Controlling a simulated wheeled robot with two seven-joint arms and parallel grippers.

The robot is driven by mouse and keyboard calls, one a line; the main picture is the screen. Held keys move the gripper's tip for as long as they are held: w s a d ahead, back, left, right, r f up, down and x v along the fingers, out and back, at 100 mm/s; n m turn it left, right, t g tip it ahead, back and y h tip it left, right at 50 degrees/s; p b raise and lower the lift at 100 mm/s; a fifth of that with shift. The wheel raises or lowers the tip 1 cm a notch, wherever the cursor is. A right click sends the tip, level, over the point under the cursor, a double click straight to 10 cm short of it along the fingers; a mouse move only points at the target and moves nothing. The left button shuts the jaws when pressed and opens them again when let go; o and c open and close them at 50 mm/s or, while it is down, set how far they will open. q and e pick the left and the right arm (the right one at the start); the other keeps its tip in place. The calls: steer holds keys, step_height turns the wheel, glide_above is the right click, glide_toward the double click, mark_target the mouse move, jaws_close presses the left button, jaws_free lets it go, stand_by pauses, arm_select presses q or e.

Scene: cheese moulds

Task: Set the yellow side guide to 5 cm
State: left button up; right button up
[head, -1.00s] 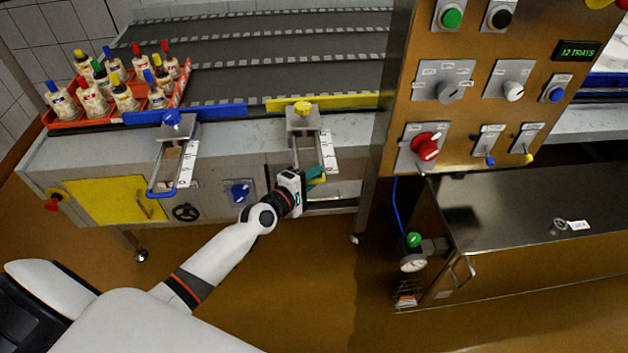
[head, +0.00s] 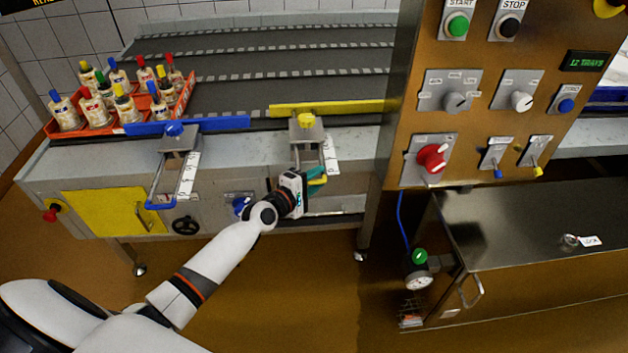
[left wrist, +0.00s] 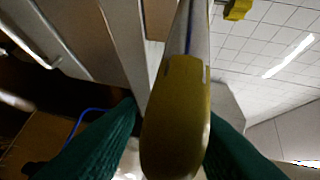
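The yellow side guide (head: 350,106) is a long bar along the front of the grey belt, with a block and yellow knob (head: 306,120) in front of it. Its white scale (head: 331,153) stands beside the rod; the figures are too small to read. My left gripper (head: 317,181), with green fingers, is at the guide's yellow handle. In the left wrist view the yellow handle (left wrist: 176,125) lies between both fingers, which appear closed about it. The exact contact is partly hidden. My right gripper is out of view.
The blue side guide (head: 210,125) with its blue handle (head: 160,205) is to the left. An orange crate (head: 125,126) of several bottles stands on the belt's left end. A control panel (head: 490,110) with switches rises to the right, close to my left gripper.

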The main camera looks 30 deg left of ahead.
arm_select(q)
steer(key=v, duration=1.2)
steer(key=shift+p, duration=0.3)
steer(key=shift+f, duration=0.1)
steer(key=s+f+m+g+y+p, duration=0.15)
steer(key=s+f, duration=0.25)
steer(key=f, duration=0.5)
steer(key=s+a+f+m+g+y+p, duration=0.1)
steer(key=s+f+m+g, duration=0.25)
steer(key=f, duration=0.45)
steer(key=s+f+m+g+y+p, duration=0.15)
steer(key=s+f, duration=0.25)
steer(key=f, duration=0.5)
steer(key=s+d+f+m+g, duration=0.2)
steer(key=s+f+m, duration=0.2)
steer(key=s, duration=0.6)
steer(key=s+d+f+m+g+p, duration=0.1)
steer(key=s+d+f+m+g, duration=0.2)
steer(key=s+f, duration=0.3)
steer(key=s+d+f+m+g+p, duration=0.1)
steer(key=s+d+f+m+g, duration=0.2)
steer(key=s, duration=1.1)
step_height(320, 180, down, 2)
steer(key=m, duration=0.3)
steer(key=shift+s+f, duration=0.2)
steer(key=shift+s, duration=0.2)
steer(key=shift+d, duration=0.1)
